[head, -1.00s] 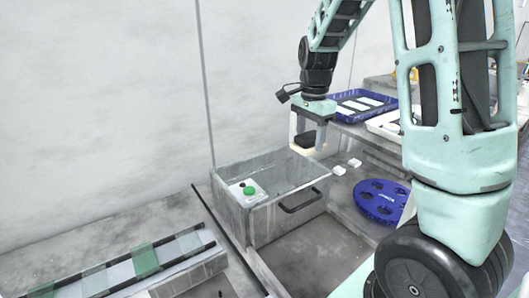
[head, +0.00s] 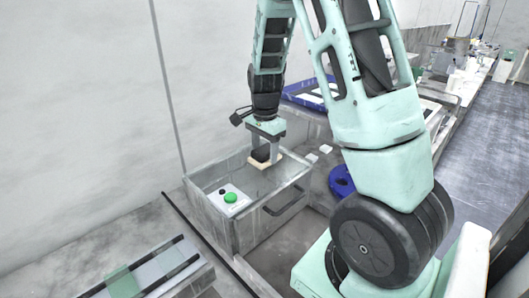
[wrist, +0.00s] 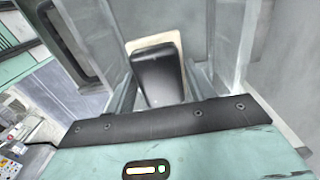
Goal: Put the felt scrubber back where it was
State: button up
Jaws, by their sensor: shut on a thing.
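The felt scrubber, a dark block on a cream felt pad, is in my gripper; its felt edge (head: 272,163) shows in the head view, and its dark top (wrist: 158,76) fills the middle of the wrist view. My gripper (head: 265,150) points down and is shut on the dark block, with a finger on either side. It is over the back right part of a grey open-topped bin (head: 240,232) with a dark front handle. I cannot tell whether the felt touches anything below.
A white panel with a green button (head: 231,198) and a black knob sits in the bin's left corner. Two small white blocks (head: 325,149) lie right of the bin. A blue disc (head: 341,180) is partly hidden by my arm. A blue tray (head: 300,88) stands behind.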

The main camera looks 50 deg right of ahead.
jog(key=shift+f, duration=0.7)
jog(key=shift+f, duration=0.2)
jog(key=o, duration=1)
jog(key=shift+c, duration=0.2)
jog(key=shift+r, duration=0.15)
